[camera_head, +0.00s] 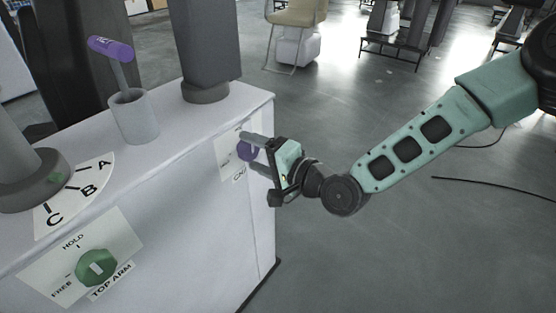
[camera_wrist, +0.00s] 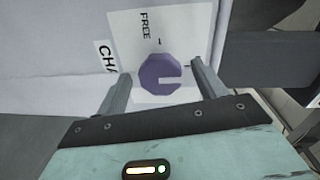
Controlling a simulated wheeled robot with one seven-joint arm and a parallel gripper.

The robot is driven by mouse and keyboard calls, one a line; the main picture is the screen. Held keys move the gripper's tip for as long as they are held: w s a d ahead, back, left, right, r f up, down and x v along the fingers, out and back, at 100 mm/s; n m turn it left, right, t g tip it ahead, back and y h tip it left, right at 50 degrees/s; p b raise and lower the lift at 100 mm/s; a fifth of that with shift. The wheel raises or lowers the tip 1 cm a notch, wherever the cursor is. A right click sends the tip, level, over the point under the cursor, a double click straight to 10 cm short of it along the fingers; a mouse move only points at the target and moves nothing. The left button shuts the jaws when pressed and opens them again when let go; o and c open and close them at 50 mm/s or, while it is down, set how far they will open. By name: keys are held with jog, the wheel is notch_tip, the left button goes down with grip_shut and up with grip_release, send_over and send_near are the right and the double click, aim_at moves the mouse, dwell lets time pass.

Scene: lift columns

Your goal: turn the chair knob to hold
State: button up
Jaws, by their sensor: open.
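The purple chair knob (camera_wrist: 160,74) sits on a white label plate (camera_wrist: 196,22) on the cabinet's side face. A pale slot on it points right in the wrist view, away from the word FREE and its tick mark. The word HOLD is not readable there. The head view also shows the knob (camera_head: 247,150), partly behind my gripper. My gripper (camera_head: 251,153) is open, with one finger on each side of the knob. In the wrist view the fingers (camera_wrist: 161,70) stand apart from it, with small gaps on both sides.
The white cabinet (camera_head: 205,200) carries a green TOP ARM knob (camera_head: 96,267) on its front. A purple-handled lever (camera_head: 110,48) in a grey cup and a dark column (camera_head: 210,45) stand on top. Open floor lies right of the cabinet; a chair (camera_head: 297,12) stands behind.

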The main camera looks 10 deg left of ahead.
jog(key=shift+d, duration=0.1)
jog(key=p+v, duration=0.1)
jog(key=v, duration=1.6)
jog(key=shift+s+d, duration=0.1)
